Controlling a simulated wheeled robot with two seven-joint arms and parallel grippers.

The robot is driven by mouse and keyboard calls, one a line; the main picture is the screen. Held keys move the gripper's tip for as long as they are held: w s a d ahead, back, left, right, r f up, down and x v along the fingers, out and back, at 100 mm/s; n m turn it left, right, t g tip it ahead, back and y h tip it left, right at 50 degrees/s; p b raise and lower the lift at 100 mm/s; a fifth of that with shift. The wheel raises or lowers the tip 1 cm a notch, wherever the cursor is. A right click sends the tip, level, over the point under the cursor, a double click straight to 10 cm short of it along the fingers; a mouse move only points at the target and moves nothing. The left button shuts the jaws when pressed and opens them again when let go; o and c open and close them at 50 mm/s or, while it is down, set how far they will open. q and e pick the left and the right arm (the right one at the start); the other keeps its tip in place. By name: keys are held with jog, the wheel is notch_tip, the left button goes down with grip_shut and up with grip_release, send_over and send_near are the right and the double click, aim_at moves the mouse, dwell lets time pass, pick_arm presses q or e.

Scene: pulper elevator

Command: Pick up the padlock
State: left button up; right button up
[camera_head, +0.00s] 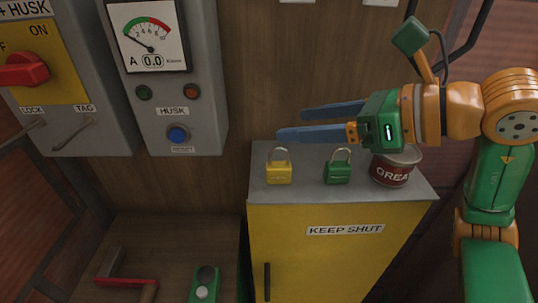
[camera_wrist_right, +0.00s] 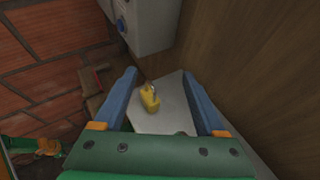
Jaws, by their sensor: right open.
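A yellow padlock (camera_head: 279,173) stands upright at the left of the grey top of a yellow cabinet. A green padlock (camera_head: 338,172) stands to its right on the same top. My right gripper (camera_head: 290,122) reaches in from the right above the cabinet top, its two blue fingers spread apart, empty and pointing left. In the right wrist view the yellow padlock (camera_wrist_right: 150,98) shows between and beyond the open fingers (camera_wrist_right: 165,85); it is not touched.
A dark red tin (camera_head: 392,172) stands right of the green padlock, below my right gripper. The cabinet (camera_head: 325,252) bears a "KEEP SHUT" label. Control boxes with a gauge (camera_head: 149,40) and a red switch (camera_head: 23,70) hang at the left. A lower wooden surface (camera_head: 165,235) holds a red-handled tool (camera_head: 124,281).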

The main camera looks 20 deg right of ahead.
jog(key=b, duration=0.2)
send_near(273, 163)
jog(key=x, duration=0.2)
jog(key=shift+a+f, duration=0.25)
jog(key=shift+f, duration=0.1)
jog(key=p+x, duration=0.1)
jog(key=x, duration=0.2)
jog(key=p+x, duration=0.2)
jog(key=x, duration=0.2)
jog(key=shift+w+a+r, duration=0.1)
jog(key=shift+w, duration=0.3)
pick_arm(q)
jog(key=shift+s+r, duration=0.35)
jog(key=shift+s, duration=0.4)
pick_arm(e)
jog(key=shift+w+a+f, duration=0.15)
jog(key=shift+w+f, duration=0.15)
grip_shut()
jog(key=shift+r, duration=0.1)
